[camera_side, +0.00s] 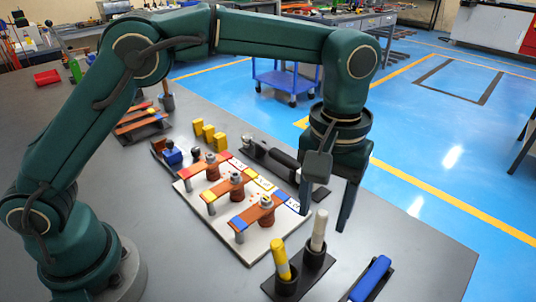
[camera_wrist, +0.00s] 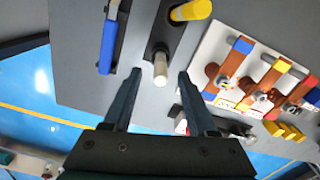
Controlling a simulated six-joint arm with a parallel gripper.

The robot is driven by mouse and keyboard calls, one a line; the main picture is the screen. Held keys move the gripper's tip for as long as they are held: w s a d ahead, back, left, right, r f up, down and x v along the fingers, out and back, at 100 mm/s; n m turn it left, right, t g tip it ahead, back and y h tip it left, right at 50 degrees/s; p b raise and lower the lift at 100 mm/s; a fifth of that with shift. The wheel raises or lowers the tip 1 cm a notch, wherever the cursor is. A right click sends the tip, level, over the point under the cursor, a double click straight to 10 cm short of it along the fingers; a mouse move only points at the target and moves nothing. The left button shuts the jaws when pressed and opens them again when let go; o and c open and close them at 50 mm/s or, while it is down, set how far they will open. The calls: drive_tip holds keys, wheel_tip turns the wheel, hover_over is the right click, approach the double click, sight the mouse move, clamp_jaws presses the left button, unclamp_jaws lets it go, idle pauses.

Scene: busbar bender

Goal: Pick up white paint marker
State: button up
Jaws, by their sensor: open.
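The white paint marker (camera_side: 319,230) stands upright in a black holder (camera_side: 314,268), in the cup beside a yellow marker (camera_side: 281,258). In the wrist view the white marker (camera_wrist: 160,70) shows end-on between my fingertips. My gripper (camera_side: 323,218) is open, pointing down, with its fingers around or just behind the top of the white marker in the side view. I cannot tell the exact height gap. The gripper (camera_wrist: 159,74) holds nothing. The lower part of the white marker is hidden in its cup.
A white board (camera_side: 246,244) with copper busbars stands left of the holder. A black-handled tool (camera_side: 284,160) lies behind the board. Yellow blocks (camera_side: 209,133) stand further back. The table's right edge is near.

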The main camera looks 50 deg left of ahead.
sight(320, 226)
drive_tip(key=shift+f, duration=2.1)
drive_tip(key=shift+c, duration=0.3)
clamp_jaws()
drive_tip(key=shift+r, duration=0.1)
